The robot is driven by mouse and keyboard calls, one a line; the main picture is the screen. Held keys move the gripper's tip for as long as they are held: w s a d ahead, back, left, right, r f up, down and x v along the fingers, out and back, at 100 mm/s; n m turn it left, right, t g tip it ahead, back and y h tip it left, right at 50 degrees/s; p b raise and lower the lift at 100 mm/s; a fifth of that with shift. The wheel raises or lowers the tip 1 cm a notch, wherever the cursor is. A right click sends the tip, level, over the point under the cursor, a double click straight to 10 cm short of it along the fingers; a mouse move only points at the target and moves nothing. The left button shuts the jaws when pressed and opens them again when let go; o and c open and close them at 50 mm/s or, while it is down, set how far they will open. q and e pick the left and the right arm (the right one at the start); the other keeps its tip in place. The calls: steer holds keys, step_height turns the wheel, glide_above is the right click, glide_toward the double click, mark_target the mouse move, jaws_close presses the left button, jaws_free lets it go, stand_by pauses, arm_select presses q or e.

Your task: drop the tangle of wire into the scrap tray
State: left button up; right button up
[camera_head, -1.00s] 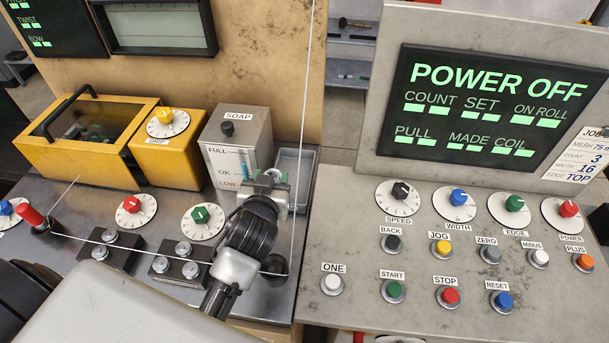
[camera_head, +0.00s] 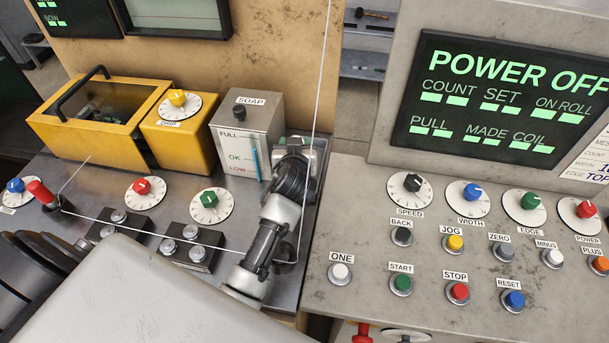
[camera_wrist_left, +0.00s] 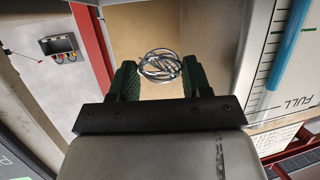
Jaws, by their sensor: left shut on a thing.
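The tangle of wire (camera_wrist_left: 160,66) is a small silvery loop bundle. In the left wrist view it sits between the two dark green fingers of my left gripper (camera_wrist_left: 158,80), which is shut on it. In the head view my left gripper (camera_head: 294,148) is just right of the soap box, at the scrap tray. The tangle is hidden there. The scrap tray (camera_head: 319,146) is a grey open tray between the soap box and the console. My arm covers most of it. My right gripper is not in view.
The soap box (camera_head: 242,140) stands close left of my gripper. A thin white wire (camera_head: 318,105) runs upright close to its right. The console (camera_head: 350,215) with knobs and buttons is on the right. A yellow drip unit (camera_head: 180,140) stands at the left.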

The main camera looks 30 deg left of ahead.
arm_select(q)
steer(key=shift+f, duration=0.4)
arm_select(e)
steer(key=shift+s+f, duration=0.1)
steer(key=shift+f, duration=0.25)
arm_select(q)
steer(key=o, duration=1)
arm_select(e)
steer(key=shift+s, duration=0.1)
arm_select(q)
steer(key=shift+r, duration=0.1)
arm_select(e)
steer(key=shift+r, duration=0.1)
